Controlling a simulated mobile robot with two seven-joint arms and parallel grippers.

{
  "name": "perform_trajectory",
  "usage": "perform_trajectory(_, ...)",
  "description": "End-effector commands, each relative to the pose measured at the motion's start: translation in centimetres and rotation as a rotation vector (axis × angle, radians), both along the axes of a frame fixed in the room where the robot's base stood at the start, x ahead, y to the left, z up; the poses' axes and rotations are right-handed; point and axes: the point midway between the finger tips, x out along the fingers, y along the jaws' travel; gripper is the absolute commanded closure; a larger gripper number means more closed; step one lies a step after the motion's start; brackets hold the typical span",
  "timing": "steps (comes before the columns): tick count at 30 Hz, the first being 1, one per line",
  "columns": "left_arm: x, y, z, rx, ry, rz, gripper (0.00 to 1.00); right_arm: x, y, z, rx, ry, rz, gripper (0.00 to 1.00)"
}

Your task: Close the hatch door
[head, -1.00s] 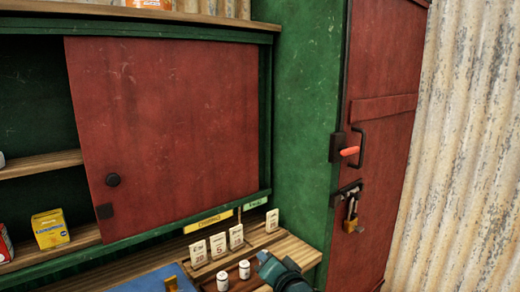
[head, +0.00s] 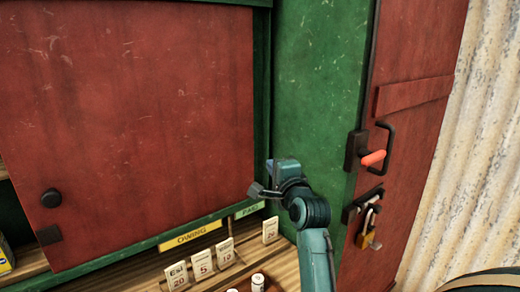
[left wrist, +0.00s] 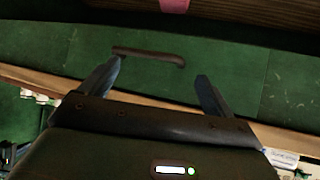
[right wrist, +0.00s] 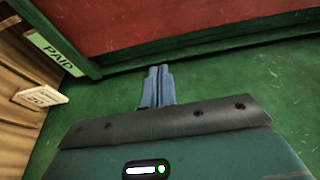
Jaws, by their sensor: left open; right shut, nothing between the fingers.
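A second red door (head: 415,120) at right has a black handle with an orange-red grip (head: 373,158). My right gripper (head: 284,166) is shut and empty, in front of the green wall between the two doors. In the right wrist view its fingers (right wrist: 157,86) are together below a red surface. My left gripper (left wrist: 160,82) is open and empty, seen only in the left wrist view, facing a green surface with a dark bar (left wrist: 148,55).
A wooden counter (head: 130,278) runs below the panel, with several white price cards (head: 202,264) and a white pot (head: 258,282). OWING (head: 190,235) and PAID (head: 250,210) labels sit above. A padlock (head: 368,230) hangs on the right door. Corrugated metal (head: 480,150) stands far right.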

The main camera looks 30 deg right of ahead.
Motion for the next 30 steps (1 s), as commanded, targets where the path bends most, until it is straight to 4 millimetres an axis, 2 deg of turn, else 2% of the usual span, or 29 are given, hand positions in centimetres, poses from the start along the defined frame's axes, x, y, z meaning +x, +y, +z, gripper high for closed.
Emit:
perform_trajectory(5, -0.3, 0.1, 0.3, 0.003, 0.006, 0.000, 0.11, 1.9, -0.5, 0.2, -0.001, 0.000, 0.000, 1.00)
perform_trajectory(12, -0.9, 0.2, 0.3, 0.012, 0.024, -0.005, 0.11, 6.0, -1.6, 0.2, -0.003, 0.002, 0.000, 1.00)
perform_trajectory(18, -1.2, 0.3, -0.1, 0.019, 0.038, -0.009, 0.11, 8.4, -2.2, 0.1, -0.003, 0.001, 0.000, 1.00)
perform_trajectory(24, -0.8, 0.3, 0.1, 0.020, 0.032, -0.012, 0.11, 9.4, -2.5, 0.1, -0.003, 0.000, -0.001, 1.00)
perform_trajectory(30, -0.5, 0.3, 0.3, 0.020, 0.023, -0.013, 0.11, 9.5, -2.5, 0.0, -0.003, 0.000, 0.000, 1.00)
